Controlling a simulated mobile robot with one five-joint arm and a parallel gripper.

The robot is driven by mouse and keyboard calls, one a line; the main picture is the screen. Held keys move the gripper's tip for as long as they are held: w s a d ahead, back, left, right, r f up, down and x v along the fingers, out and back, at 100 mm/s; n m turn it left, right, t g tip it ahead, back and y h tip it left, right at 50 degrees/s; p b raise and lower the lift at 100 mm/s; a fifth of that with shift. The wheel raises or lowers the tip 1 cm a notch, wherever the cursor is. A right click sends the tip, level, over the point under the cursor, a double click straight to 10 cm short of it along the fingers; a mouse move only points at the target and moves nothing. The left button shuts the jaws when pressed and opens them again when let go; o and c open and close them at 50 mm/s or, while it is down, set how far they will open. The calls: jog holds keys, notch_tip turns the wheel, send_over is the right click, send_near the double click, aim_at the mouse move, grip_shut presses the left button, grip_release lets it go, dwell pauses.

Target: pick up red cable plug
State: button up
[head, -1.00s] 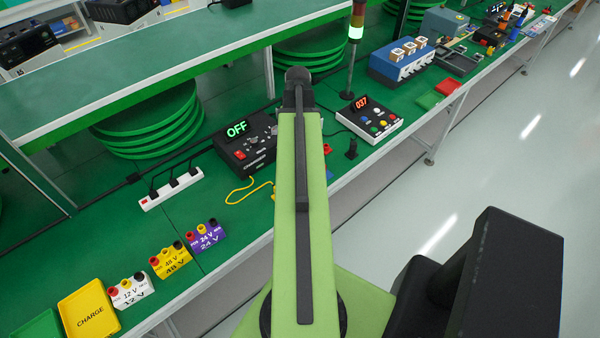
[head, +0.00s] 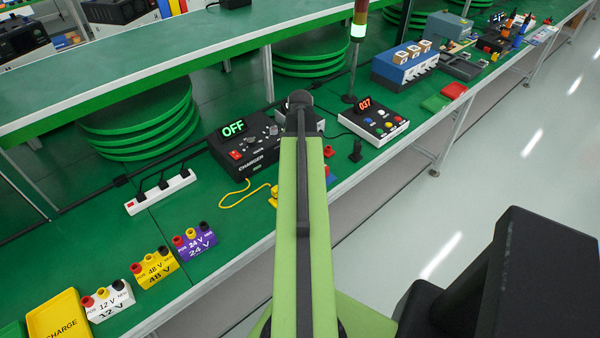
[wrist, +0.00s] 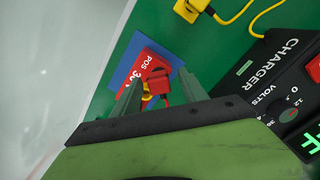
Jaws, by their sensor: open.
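In the wrist view, a red piece that looks like the red cable plug (wrist: 161,80) lies between my finger tips, beside a red block marked POS (wrist: 146,66) on a blue base (wrist: 118,75). Its lower part is partly hidden by my gripper. My gripper (wrist: 158,88) is open, its two green-grey fingers on either side of the plug; I cannot tell if they touch it. In the head view my arm hides the gripper. A small red piece (head: 329,151) and part of the blue base (head: 331,180) show right of my arm.
The black charger (head: 243,146) stands close by, with a yellow plug (wrist: 190,9) and cable near it. A button box reading 037 (head: 373,122) is to the right. Several terminal blocks, such as the purple one (head: 195,242), line the bench at left.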

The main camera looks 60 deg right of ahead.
jog(key=shift+r, duration=0.15)
jog(key=shift+c, duration=0.4)
grip_shut()
jog(key=r+p, duration=0.5)
jog(key=shift+s+r, duration=0.15)
jog(key=shift+s, duration=0.25)
jog(key=s+d+r+p, duration=0.2)
jog(key=s+r+p, duration=0.3)
jog(key=s, duration=0.5)
jog(key=shift+s+d+r+p, duration=0.15)
jog(key=shift+s+r+p, duration=0.2)
jog(key=shift+p, duration=0.25)
